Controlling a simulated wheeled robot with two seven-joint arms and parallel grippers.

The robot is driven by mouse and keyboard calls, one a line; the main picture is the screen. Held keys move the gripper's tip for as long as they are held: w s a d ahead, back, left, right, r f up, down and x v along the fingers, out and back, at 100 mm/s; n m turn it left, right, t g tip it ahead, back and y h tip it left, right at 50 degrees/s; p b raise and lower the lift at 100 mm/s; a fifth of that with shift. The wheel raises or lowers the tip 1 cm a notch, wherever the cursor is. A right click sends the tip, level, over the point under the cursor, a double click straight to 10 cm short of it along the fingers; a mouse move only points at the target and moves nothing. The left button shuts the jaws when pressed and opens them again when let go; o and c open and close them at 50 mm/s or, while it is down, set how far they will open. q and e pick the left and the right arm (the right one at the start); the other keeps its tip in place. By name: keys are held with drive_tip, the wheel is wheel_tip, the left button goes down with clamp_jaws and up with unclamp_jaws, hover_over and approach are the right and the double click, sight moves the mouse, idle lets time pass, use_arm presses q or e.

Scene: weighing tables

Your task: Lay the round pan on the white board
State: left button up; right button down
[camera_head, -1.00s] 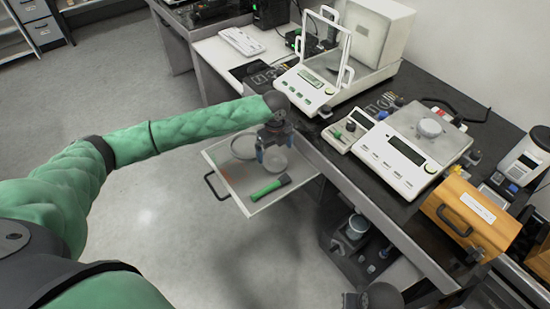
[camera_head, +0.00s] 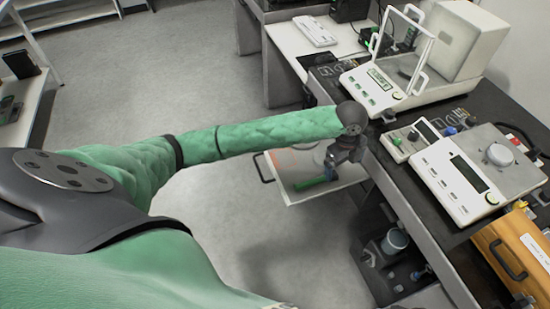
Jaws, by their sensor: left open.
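My left gripper (camera_head: 331,160) is open, pointing down over the pulled-out pale drawer (camera_head: 343,184) under the dark bench. A green-handled tool (camera_head: 311,184) lies in the drawer just below and left of the gripper. My wrist and forearm cover much of the drawer, so I cannot make out a round pan in it clearly. A round pale plate (camera_head: 513,174) sits on top of the large balance (camera_head: 452,184) on the bench. I cannot tell which surface is the white board. My right gripper is not in view.
A balance with a glass shield (camera_head: 372,92) stands on the bench beyond my left gripper. An orange case (camera_head: 512,250) is at the right. The floor left of the drawer is clear.

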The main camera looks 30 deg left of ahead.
use_arm(q)
drive_tip(key=s+d+f+n+t+h, duration=0.1)
drive_tip(key=s+d+f+n, duration=0.25)
drive_tip(key=s, duration=0.35)
drive_tip(key=s+d+f+n+h, duration=0.1)
drive_tip(key=s+d+f+n, duration=0.15)
drive_tip(key=s+n, duration=0.4)
drive_tip(key=s+a+f+n+y, duration=0.1)
drive_tip(key=s+a+n, duration=0.4)
drive_tip(key=s, duration=0.4)
drive_tip(key=s+a+f+n+y, duration=0.1)
drive_tip(key=s+a+f+n, duration=0.1)
drive_tip(key=s+a+n, duration=0.4)
drive_tip(key=s, duration=0.4)
drive_tip(key=shift+s, duration=0.25)
